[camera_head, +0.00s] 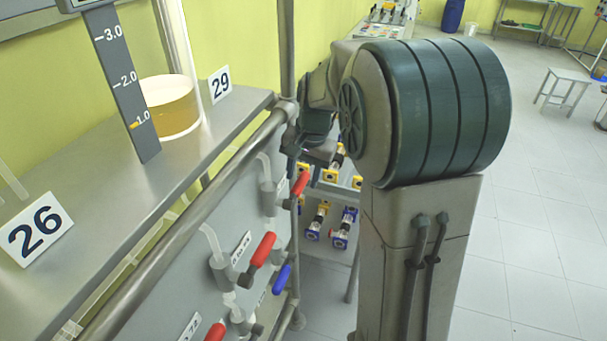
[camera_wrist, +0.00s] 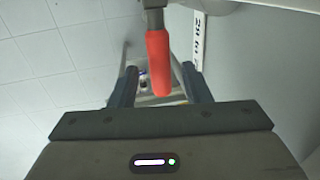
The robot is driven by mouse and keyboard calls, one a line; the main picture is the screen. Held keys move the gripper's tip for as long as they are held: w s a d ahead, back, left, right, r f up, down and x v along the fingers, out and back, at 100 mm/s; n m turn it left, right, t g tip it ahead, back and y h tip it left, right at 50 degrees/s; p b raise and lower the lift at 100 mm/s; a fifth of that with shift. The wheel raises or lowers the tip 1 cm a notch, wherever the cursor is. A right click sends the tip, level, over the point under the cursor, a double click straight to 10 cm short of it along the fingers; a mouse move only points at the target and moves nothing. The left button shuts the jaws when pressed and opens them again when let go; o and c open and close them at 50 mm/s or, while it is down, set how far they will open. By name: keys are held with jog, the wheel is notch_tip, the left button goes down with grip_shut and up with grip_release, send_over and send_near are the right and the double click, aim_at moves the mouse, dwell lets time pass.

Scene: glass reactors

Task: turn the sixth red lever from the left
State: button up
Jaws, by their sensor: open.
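A red lever (camera_wrist: 158,62) hangs from a grey valve stem in the wrist view, at the upper middle. My gripper (camera_wrist: 161,84) is open, with one finger on each side of the lever's lower part; I cannot tell whether either finger touches it. In the head view the farthest visible red lever (camera_head: 300,184) is beside my gripper, close to the panel. Two more red levers show nearer: one in the middle (camera_head: 264,249) and one at the bottom edge (camera_head: 215,332). Levers further left are out of view, so I cannot count to the sixth.
A blue lever (camera_head: 281,279) sits below the middle red lever. A metal rail (camera_head: 190,225) runs along the shelf above the grey panel. A number 29 card (camera_head: 219,84) stands on the shelf. Blue and yellow fittings (camera_head: 343,228) lie beyond.

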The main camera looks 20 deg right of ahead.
jog(key=shift+a+f, duration=0.1)
jog(key=shift+f, duration=0.45)
